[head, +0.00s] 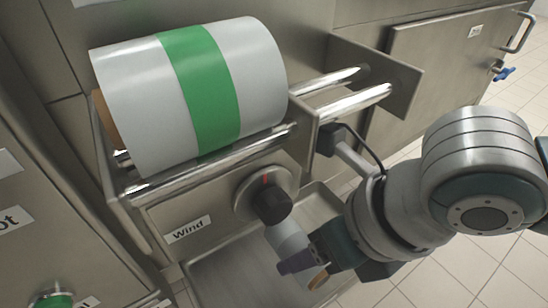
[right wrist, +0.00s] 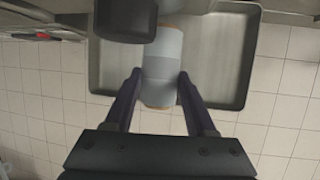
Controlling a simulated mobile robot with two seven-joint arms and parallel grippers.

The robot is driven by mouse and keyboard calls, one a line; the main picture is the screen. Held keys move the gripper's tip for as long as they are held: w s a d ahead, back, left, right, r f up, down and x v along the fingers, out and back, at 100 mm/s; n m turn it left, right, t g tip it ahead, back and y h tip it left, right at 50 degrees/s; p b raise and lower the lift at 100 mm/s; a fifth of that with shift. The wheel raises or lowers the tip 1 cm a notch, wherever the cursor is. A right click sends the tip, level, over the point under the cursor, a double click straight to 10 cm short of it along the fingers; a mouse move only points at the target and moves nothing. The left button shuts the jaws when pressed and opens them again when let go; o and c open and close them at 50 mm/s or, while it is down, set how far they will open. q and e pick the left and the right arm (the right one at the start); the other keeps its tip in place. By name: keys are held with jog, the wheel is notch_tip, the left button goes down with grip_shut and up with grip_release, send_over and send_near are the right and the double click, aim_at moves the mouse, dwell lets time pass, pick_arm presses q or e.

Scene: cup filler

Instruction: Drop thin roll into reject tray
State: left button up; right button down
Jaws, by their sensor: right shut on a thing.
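The thin roll (head: 286,238) is a small pale grey cylinder with a darker grey band and a tan core end. It also shows in the right wrist view (right wrist: 162,52). My right gripper (head: 302,262) is shut on it, with one finger on each side in the right wrist view (right wrist: 161,86). The grey metal reject tray (head: 222,272) lies below the wind panel. In the right wrist view the roll overlaps the tray (right wrist: 232,62), and its near end reaches about the tray's near edge. The roll looks held above the tray. My left gripper is not in view.
A large white roll with a green band (head: 205,85) rests on metal rollers above. A black wind knob (head: 270,200) sticks out close to the thin roll. A second, empty roller pair (head: 345,90) is to the right. Tiled floor (head: 490,265) lies beyond.

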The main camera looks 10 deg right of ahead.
notch_tip(320, 180, down, 3)
jog(key=shift+w+a+f+b, duration=0.1)
jog(key=shift+a+b, duration=0.05)
jog(key=shift+b, duration=0.85)
jog(key=shift+f, duration=0.25)
jog(key=shift+r, duration=0.1)
jog(key=shift+f+b, duration=0.3)
jog(key=shift+f, duration=0.3)
jog(key=shift+c, duration=1.1)
grip_release()
jog(key=shift+r, duration=0.15)
